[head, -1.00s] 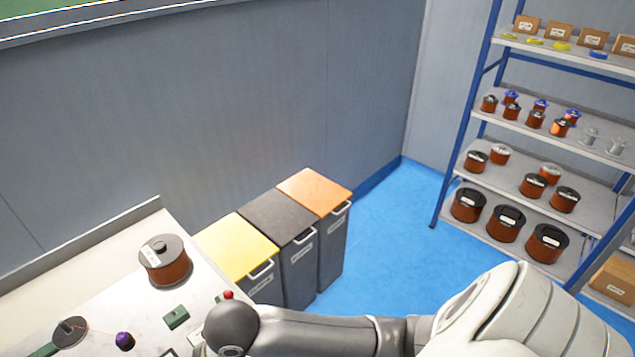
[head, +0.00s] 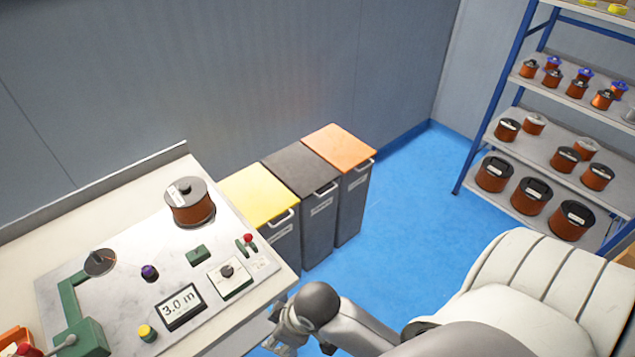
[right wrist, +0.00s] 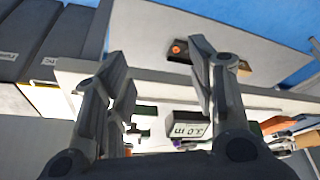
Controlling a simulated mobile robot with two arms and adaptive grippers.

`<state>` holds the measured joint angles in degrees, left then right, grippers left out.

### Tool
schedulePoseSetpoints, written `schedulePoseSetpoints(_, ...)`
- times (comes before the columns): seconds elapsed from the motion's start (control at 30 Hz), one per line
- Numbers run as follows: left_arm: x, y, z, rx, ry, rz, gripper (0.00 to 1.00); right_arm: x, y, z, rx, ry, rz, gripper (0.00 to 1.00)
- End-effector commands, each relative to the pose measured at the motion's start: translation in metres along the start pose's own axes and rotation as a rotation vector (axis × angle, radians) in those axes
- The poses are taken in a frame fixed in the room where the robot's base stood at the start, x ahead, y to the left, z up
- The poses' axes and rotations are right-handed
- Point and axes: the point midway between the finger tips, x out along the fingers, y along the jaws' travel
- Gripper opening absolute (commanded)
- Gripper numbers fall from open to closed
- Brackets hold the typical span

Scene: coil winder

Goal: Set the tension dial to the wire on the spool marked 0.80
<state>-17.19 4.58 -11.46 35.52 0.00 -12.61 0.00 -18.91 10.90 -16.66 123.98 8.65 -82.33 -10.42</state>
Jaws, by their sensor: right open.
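The dial (head: 228,271), a black knob on a pale square plate, sits near the front right of the bench panel. Its pointer setting is too small to read. A copper-wire spool (head: 190,206) with a dark top and white label stands upright at the panel's back; I cannot read its marking. The display (head: 180,305) reads 3.0 with an unclear unit; it also shows in the right wrist view (right wrist: 190,130). My right gripper (head: 284,335) is low beside the bench's right front edge, apart from the dial. In the right wrist view its fingers (right wrist: 160,68) are open and empty. My left gripper is out of view.
A red-tipped lever (head: 247,239), a purple knob (head: 149,272) and a yellow button (head: 147,333) stand on the panel. Yellow, black and orange-lidded bins (head: 345,195) stand beyond the bench. A shelf (head: 560,148) holds several spools. Blue floor between is clear.

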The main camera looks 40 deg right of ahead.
Motion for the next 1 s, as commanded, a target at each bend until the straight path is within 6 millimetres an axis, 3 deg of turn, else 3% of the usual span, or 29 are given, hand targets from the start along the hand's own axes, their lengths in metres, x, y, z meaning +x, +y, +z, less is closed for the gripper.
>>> schedulePoseSetpoints(0.6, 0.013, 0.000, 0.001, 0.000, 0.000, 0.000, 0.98, 0.086, 0.024, 0.088, 0.251, -0.093, 0.092, 0.51)
schedulePoseSetpoints(0.8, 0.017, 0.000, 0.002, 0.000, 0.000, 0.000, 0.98, 0.110, 0.025, 0.109, 0.276, -0.111, 0.104, 0.51)
schedulePoseSetpoints(1.0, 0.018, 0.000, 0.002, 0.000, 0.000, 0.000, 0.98, 0.122, 0.025, 0.120, 0.290, -0.119, 0.109, 0.51)
